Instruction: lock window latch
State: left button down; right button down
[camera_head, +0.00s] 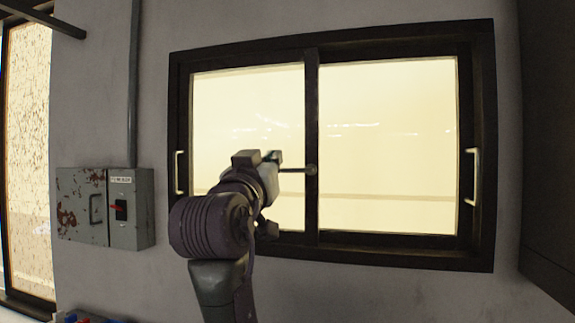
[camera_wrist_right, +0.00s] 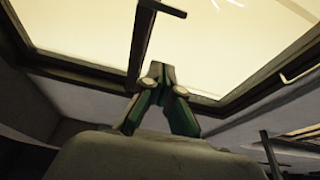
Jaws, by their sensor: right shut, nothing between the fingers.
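The window (camera_head: 388,130) has two bright panes in a dark frame, with a dark upright (camera_head: 312,110) between them. The latch (camera_head: 295,170) sits on this upright. It has a round pivot and a thin dark bar lying level and pointing left. The latch bar also shows at the top of the right wrist view (camera_wrist_right: 165,8), apart from the fingertips. My right gripper (camera_head: 272,158) is in front of the left pane, just left of the latch bar's end in the picture. Its green fingers meet at the tips in the right wrist view (camera_wrist_right: 167,76), shut and empty. My left gripper is out of view.
Pale pull handles are on the window's left (camera_head: 179,172) and right (camera_head: 472,177) sides. A rusty grey electrical box (camera_head: 128,215) with a red switch hangs on the wall at left. A dark panel (camera_head: 550,130) stands at the right edge.

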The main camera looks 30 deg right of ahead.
notch_tip(320, 180, up, 4)
jog(key=p, duration=0.7)
send_over(298, 170)
jog(key=a, duration=0.2)
jog(key=shift+w+a, duration=0.1)
jog(key=shift+w, duration=0.15)
notch_tip(298, 170, down, 3)
jog(key=shift+p, duration=0.35)
jog(key=shift+s+a+f+p, duration=0.15)
jog(key=shift+f+p, duration=0.15)
jog(key=shift+f, duration=0.6)
jog(key=shift+a, duration=0.1)
